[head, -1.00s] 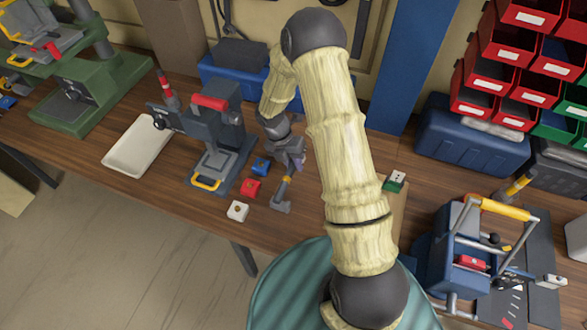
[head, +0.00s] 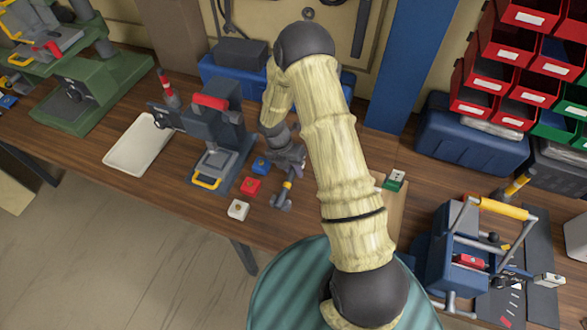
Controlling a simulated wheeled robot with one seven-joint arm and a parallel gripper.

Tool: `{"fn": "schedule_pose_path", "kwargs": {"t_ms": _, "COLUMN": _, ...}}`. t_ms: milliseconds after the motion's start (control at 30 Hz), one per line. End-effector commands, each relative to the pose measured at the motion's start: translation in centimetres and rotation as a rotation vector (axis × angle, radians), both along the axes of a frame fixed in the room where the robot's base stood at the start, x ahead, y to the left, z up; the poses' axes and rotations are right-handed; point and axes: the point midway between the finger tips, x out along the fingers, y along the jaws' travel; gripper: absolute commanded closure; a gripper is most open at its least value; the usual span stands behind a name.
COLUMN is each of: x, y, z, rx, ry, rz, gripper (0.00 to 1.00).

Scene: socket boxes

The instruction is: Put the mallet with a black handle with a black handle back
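A small grey and black tool with an orange-yellow band (head: 286,186), which looks like the mallet, is at my gripper (head: 290,163) in the middle of the bench. Its head end points down toward the front edge. The tool's upper end meets my gripper, which appears shut on it; the fingers are small and partly hidden. I cannot tell if the tool touches the bench top.
Blue (head: 261,165), red (head: 250,186) and white (head: 238,209) socket boxes lie left of my gripper, beside a grey press (head: 216,135). A white tray (head: 138,146) lies further left.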

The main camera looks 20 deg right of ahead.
Motion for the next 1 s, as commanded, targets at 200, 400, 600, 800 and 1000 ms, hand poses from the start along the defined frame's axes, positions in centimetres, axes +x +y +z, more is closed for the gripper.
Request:
{"fn": "schedule_pose_path", "kwargs": {"t_ms": 200, "x": 0.0, "y": 0.0, "z": 0.0, "rx": 0.000, "ry": 0.000, "rz": 0.000, "gripper": 0.58}}
{"fn": "schedule_pose_path", "kwargs": {"t_ms": 400, "x": 0.0, "y": 0.0, "z": 0.2, "rx": 0.000, "ry": 0.000, "rz": 0.000, "gripper": 0.58}}
{"fn": "schedule_pose_path", "kwargs": {"t_ms": 600, "x": 0.4, "y": 0.4, "z": 1.7, "rx": 0.001, "ry": -0.004, "rz": 0.000, "gripper": 0.58}}
{"fn": "schedule_pose_path", "kwargs": {"t_ms": 800, "x": 1.1, "y": 1.3, "z": 5.2, "rx": 0.001, "ry": -0.006, "rz": 0.000, "gripper": 0.58}}
{"fn": "schedule_pose_path", "kwargs": {"t_ms": 1000, "x": 1.8, "y": 2.3, "z": 8.9, "rx": 0.001, "ry": -0.005, "rz": -0.001, "gripper": 0.58}}
